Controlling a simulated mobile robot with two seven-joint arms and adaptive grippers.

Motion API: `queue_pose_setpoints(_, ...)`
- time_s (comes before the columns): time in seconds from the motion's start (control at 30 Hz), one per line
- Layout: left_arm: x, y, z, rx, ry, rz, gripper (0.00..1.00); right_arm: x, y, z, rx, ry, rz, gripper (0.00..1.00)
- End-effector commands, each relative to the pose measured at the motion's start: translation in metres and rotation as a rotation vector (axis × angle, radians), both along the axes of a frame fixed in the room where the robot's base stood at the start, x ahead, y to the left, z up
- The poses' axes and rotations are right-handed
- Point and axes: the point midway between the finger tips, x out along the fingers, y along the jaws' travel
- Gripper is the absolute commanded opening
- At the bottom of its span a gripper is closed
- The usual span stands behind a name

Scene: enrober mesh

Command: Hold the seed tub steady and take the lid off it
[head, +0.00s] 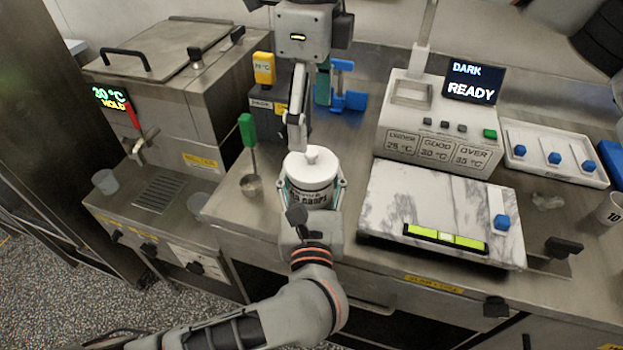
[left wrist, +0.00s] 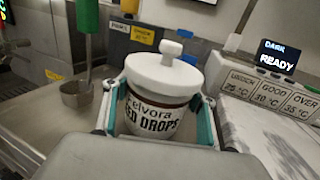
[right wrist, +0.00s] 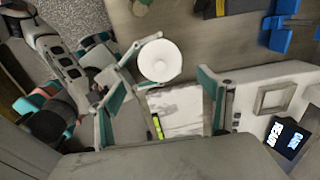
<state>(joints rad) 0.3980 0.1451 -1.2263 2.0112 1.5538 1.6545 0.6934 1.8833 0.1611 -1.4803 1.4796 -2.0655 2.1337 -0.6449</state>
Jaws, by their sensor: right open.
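The white seed tub (head: 310,198) stands upright on the steel counter, with dark lettering on its side. It also shows in the left wrist view (left wrist: 150,120). Its white lid (head: 311,165) with a raised knob is on top; the lid shows from above in the right wrist view (right wrist: 160,61). My left gripper (head: 312,188) is shut around the tub's body below the lid, one finger on each side. My right gripper (head: 309,125) is open and empty above and behind the lid. Its spread fingers show in the right wrist view (right wrist: 165,85), apart from the lid.
A green-handled ladle (head: 248,150) stands left of the tub. A marble slab (head: 440,210) with a level lies to the right, below a tempering display box (head: 440,120). A melter (head: 165,90) is at left. Blue blocks (head: 347,98) stand behind.

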Motion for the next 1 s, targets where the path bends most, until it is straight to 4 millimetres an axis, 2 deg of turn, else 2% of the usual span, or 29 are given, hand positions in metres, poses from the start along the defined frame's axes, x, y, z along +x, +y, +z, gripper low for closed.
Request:
queue_pose_setpoints(0.03,0.0,0.0,0.0,0.0,0.001,0.0,0.18,0.0,0.0,0.0,0.0,0.0,0.0,0.79)
queue_pose_setpoints(0.07,0.0,0.0,0.0,0.0,0.001,0.0,0.18,0.0,0.0,0.0,0.0,0.0,0.0,0.74)
queue_pose_setpoints(0.2,0.0,0.0,0.0,0.0,0.001,0.0,0.18,0.0,0.0,0.003,0.0,-0.001,0.033,0.38)
queue_pose_setpoints(0.23,0.0,0.0,0.0,0.0,0.001,0.0,0.18,0.0,0.0,0.004,-0.001,-0.001,0.051,0.36)
queue_pose_setpoints(0.7,0.0,0.0,-0.001,-0.001,0.001,0.0,0.18,0.001,0.0,0.047,-0.004,-0.001,0.655,0.36)
queue_pose_setpoints(0.87,0.0,0.0,-0.001,-0.001,0.001,0.0,0.18,0.001,0.0,0.055,-0.001,-0.001,0.764,0.36)
queue_pose_setpoints(1.0,0.0,0.0,-0.001,-0.001,0.001,0.0,0.18,0.0,0.0,0.05,-0.001,0.001,0.793,0.36)
